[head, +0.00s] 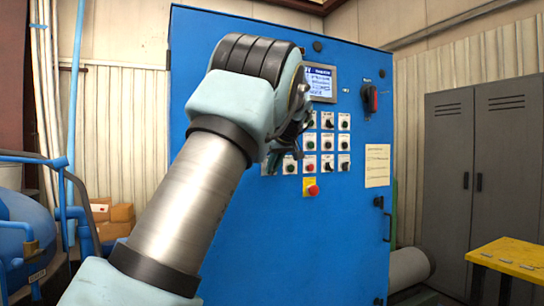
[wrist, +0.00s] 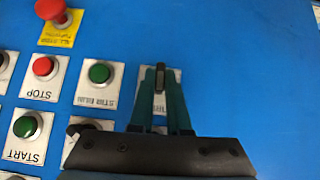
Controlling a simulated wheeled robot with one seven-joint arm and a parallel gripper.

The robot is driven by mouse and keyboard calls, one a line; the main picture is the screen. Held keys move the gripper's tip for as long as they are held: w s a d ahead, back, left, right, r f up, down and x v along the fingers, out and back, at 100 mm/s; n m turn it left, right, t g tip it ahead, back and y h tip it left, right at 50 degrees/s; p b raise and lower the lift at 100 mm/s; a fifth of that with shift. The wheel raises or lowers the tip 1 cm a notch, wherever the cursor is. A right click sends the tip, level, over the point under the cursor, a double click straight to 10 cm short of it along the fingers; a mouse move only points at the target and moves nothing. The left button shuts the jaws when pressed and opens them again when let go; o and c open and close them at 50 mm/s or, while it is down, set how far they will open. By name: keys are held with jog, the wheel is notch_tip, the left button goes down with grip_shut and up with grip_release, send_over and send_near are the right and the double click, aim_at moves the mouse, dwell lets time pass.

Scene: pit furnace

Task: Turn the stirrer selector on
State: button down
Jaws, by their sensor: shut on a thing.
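The stirrer selector (wrist: 160,72) is a dark knob on a pale label plate, in the upper middle of the wrist view, which sees the panel upside down. The label is mostly covered, so its words cannot be read. My gripper (wrist: 160,70) has its two dark green fingers on either side of the knob, shut on it. In the head view my gripper (head: 271,160) reaches the left end of the lowest button row, and my arm hides most of the selector there. The exact angle of the knob is hard to tell.
The blue cabinet (head: 230,260) carries a display (head: 320,83), a red-handled switch (head: 370,97) and several buttons. A green lamp (wrist: 99,73) and red STOP button (wrist: 44,67) sit beside the selector. The red emergency button (head: 313,190) is below. A yellow table (head: 510,255) stands right.

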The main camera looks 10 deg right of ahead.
jog(key=shift+d+m+y+p, duration=0.2)
jog(key=shift+m+y+p, duration=0.45)
jog(key=shift+y+p, duration=0.75)
jog(key=shift+d+m+y+p, duration=0.15)
jog(key=shift+m+y+p, duration=0.7)
jog(key=shift+p, duration=0.85)
jog(key=shift+w+f+y, duration=0.1)
jog(key=shift+y, duration=0.25)
jog(key=c, duration=0.9)
grip_release()
jog(key=b+v, duration=0.2)
jog(key=v, duration=0.8)
jog(key=shift+d+r+b, duration=0.25)
jog(key=shift+r+b, duration=0.05)
jog(key=shift+r, duration=0.1)
